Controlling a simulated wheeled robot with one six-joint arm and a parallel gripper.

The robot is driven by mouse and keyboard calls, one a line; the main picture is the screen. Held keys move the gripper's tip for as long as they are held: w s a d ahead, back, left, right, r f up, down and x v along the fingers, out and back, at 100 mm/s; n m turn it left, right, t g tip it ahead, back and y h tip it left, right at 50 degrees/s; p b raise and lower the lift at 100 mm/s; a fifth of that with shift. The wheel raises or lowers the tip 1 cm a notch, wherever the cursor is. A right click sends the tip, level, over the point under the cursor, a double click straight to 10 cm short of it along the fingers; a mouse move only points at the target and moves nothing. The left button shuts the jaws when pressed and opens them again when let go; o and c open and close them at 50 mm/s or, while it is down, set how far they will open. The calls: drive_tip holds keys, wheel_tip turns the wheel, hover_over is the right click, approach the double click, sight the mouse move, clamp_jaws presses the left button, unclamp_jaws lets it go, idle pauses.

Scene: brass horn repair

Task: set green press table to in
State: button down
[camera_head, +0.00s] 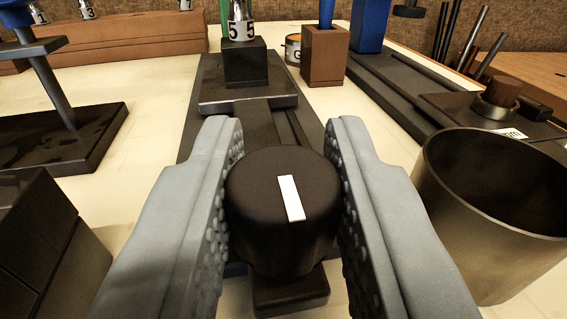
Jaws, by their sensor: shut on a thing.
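My gripper (284,150) is shut on a round black knob (262,185). Its grey studded fingers press on the left and right sides of the knob. A white mark on the knob's top is tilted slightly, its far end to the left. The knob sits at the near end of the dark rail base (193,125) of the green press. On the rail is the dark table plate (215,103), carrying a black block (245,65) and a part labelled 5. The green press column (225,10) is cut off at the top edge.
A dark cup (440,230) stands close to the right finger. A blue press (371,25) with its own rail, a brown block (325,55) and a small tin (292,50) are behind. Black blocks (40,240) are at the lower left.

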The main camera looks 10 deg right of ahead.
drive_tip(key=c, duration=1.2)
unclamp_jaws()
drive_tip(key=s+a, duration=0.1)
drive_tip(key=s, duration=0.4)
drive_tip(key=s+a, duration=0.1)
drive_tip(key=s, duration=0.5)
drive_tip(key=s+a, duration=0.1)
drive_tip(key=s, duration=0.5)
drive_tip(key=shift+s+a, duration=0.1)
drive_tip(key=shift+a, duration=0.1)
drive_tip(key=shift+o, duration=0.2)
